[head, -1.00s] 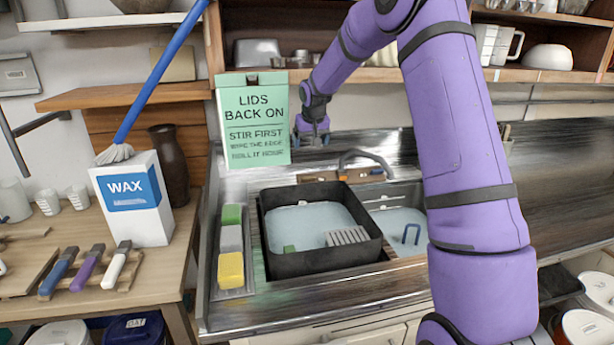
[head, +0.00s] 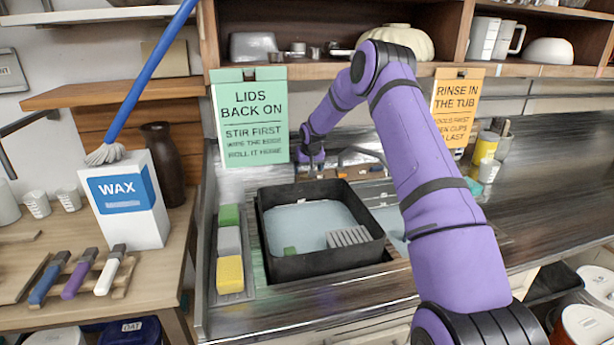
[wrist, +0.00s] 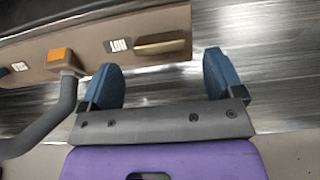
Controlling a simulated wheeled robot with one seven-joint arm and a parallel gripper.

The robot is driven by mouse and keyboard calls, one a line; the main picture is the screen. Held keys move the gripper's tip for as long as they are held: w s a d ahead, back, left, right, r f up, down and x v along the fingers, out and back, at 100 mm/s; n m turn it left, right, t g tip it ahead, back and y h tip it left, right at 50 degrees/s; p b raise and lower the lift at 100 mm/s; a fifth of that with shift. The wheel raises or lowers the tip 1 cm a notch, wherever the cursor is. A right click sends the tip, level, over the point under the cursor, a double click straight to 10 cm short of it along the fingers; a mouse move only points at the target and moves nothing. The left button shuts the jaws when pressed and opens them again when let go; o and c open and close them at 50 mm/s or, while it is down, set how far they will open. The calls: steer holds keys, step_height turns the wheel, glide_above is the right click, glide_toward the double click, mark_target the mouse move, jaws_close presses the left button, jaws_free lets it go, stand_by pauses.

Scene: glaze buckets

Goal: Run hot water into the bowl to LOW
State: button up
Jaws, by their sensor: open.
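My gripper (head: 310,156) is at the back of the sink, left of the grey tap spout (head: 362,152). In the wrist view its two blue fingers (wrist: 163,78) are open with nothing between them. Just beyond them is a tan tap panel (wrist: 85,38) with an upside-down label that seems to read HOT (wrist: 118,45). A brass-coloured handle (wrist: 162,44) sits beside that label, apart from the fingers. A sink bowl (head: 388,220) holding water lies right of the black tub, partly hidden by my arm. I cannot make out a LOW mark.
A black tub (head: 285,262) of water stands in the sink, with a ribbed grey piece in it. Sponges lie in a tray (head: 251,287) on the left. Green (head: 250,160) and orange (head: 460,85) signs hang behind. The steel counter at right is mostly clear.

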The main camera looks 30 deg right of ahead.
mark_target(307, 177)
steer(key=shift+x, duration=2.15)
